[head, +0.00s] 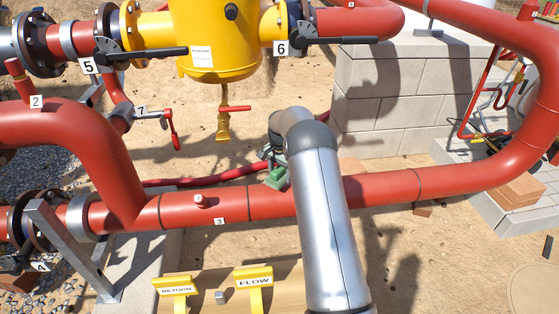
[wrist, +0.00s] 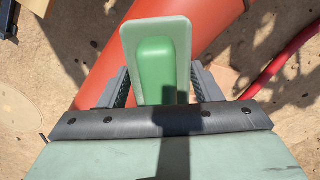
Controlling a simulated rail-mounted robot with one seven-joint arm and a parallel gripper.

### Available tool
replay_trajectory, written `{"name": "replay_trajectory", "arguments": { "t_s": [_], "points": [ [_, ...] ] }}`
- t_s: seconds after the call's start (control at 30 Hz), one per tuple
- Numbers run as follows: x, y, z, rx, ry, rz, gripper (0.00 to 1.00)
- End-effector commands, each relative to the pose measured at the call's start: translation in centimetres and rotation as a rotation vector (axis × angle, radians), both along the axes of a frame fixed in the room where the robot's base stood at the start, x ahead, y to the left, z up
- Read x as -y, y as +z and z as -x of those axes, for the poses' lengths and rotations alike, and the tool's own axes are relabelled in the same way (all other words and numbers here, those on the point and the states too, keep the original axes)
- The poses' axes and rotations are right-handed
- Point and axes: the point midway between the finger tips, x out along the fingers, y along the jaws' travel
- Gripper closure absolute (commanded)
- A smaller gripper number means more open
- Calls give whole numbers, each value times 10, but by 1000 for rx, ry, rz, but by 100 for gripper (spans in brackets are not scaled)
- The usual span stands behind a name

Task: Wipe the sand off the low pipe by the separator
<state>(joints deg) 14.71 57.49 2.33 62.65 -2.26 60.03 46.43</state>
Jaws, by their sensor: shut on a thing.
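The low red pipe (head: 380,187), labelled 3, runs across the head view below the yellow separator (head: 215,40). My gripper (wrist: 162,78) is shut on a green block-like tool (wrist: 156,35) with a pale rim, held between its two dark fingers. The tool overlaps the red pipe (wrist: 215,22) in the wrist view. In the head view the green tool (head: 276,178) shows at the pipe's upper edge; I cannot tell whether it touches. My arm hides part of the pipe and most of the gripper there. I cannot make out sand on the pipe.
A valve with a red handle (head: 234,108) hangs under the separator. A thinner red hose (head: 200,181) runs behind the low pipe. A grey block wall (head: 385,95) stands behind, right of centre. Yellow RETURN (head: 175,287) and FLOW (head: 254,277) signs stand in front.

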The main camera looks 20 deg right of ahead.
Motion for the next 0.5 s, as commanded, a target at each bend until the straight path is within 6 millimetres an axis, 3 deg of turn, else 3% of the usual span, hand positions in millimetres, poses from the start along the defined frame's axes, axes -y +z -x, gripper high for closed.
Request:
{"name": "replay_trajectory", "arguments": {
  "t_s": [0.3,0.5],
  "points": [
    [-1,34,-1,4,2,1,63],
    [-2,44,-1,2,2,0,63]
  ]
}}
